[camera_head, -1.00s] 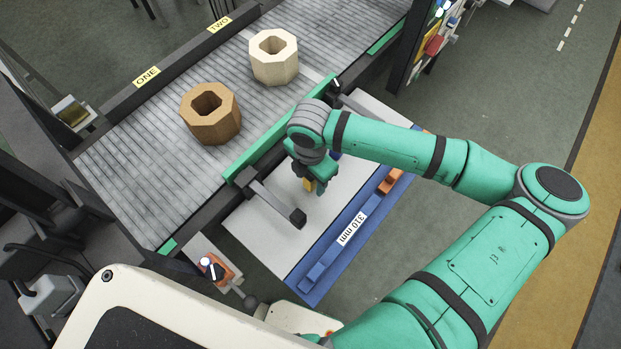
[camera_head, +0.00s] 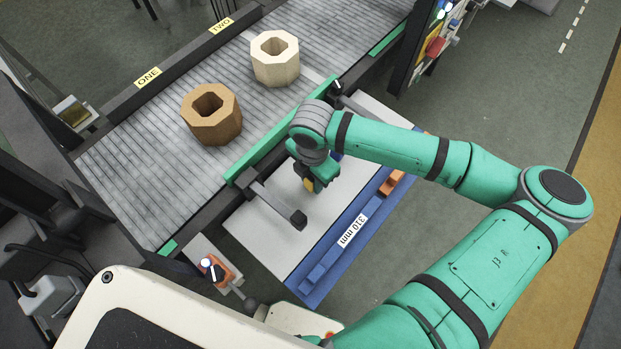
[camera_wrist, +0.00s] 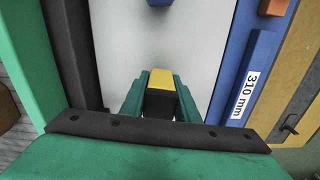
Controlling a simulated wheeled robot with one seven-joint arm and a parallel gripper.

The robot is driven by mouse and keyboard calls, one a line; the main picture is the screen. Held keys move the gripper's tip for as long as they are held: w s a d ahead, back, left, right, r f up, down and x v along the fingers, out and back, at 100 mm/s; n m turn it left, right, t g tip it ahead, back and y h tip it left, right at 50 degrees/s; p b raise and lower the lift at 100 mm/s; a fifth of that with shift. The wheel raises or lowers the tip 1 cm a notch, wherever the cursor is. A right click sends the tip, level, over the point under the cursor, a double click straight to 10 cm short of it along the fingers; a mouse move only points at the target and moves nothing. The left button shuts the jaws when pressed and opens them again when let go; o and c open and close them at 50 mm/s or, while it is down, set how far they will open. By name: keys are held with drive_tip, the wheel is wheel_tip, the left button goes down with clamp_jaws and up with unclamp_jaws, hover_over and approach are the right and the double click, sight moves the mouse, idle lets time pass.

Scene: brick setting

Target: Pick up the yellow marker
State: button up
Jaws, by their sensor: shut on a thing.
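The yellow marker (camera_wrist: 161,79) is a small block with a yellow top and a dark side, seen in the wrist view between the two green fingers. My gripper (camera_wrist: 158,100) is shut on it. In the head view my gripper (camera_head: 314,180) hangs over the white board (camera_head: 278,245), and a little of the yellow marker (camera_head: 308,184) shows at the fingers. The arm hides the rest of it. I cannot tell whether the marker touches the board.
A blue rail (camera_head: 325,268) labelled "310 mm" with an orange block (camera_head: 391,183) borders the board. A dark bar (camera_head: 275,203) reaches over the board from the conveyor (camera_head: 140,185). A brown octagonal ring (camera_head: 228,125) and a cream one (camera_head: 275,72) stand on the conveyor.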

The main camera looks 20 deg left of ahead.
wheel_tip(320, 180, up, 17)
idle(0.4)
drive_tip(key=shift+w+r, duration=0.1)
